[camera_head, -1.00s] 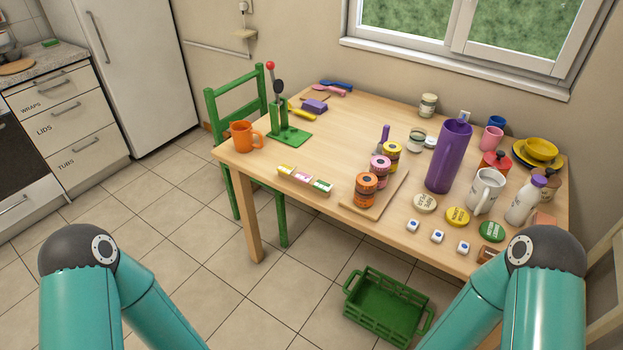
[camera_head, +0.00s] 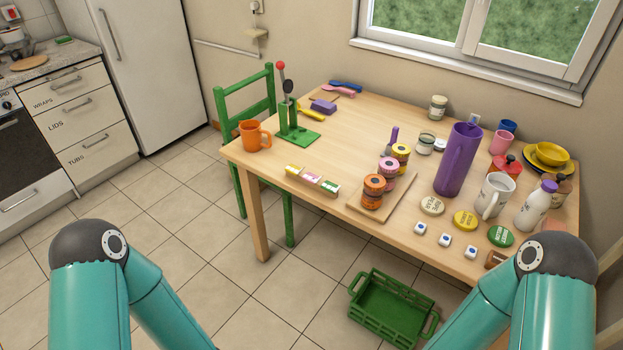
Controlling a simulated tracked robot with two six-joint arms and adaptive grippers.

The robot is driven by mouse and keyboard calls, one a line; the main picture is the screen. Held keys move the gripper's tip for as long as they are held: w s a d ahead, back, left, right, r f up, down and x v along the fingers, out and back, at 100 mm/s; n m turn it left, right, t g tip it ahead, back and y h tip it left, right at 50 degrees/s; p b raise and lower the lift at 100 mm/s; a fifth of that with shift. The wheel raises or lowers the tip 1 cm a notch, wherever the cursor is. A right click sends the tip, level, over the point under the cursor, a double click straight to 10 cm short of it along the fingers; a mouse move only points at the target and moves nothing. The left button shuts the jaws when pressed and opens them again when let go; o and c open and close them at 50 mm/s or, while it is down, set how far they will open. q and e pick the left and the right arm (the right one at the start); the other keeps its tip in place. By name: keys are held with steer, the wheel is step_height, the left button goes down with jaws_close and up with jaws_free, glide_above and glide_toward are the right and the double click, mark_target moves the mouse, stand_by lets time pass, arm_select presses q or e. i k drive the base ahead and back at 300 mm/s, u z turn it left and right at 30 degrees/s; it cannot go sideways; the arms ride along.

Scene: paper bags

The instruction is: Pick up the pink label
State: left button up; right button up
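The pink label (camera_head: 311,179) lies in the middle of a short row near the table's front left edge. A yellow label (camera_head: 294,171) is to its left and a green label (camera_head: 329,187) to its right. Each looks like a small block with a white part; the details are too small to tell. My two arms show only as teal links with dark joints at the lower left and lower right. Both grippers are outside the picture.
The wooden table (camera_head: 345,131) has bare room behind the labels. An orange mug (camera_head: 254,136) and a green utensil stand (camera_head: 298,138) are at its left. A board (camera_head: 357,203) with stacked jars is right of the labels. A green crate (camera_head: 352,311) sits on the floor.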

mark_target(313, 178)
steer(key=z, duration=0.15)
steer(key=i, duration=0.2)
steer(key=u, duration=2.5)
steer(key=k, duration=0.8)
steer(key=z, duration=1.25)
steer(key=i, duration=1)
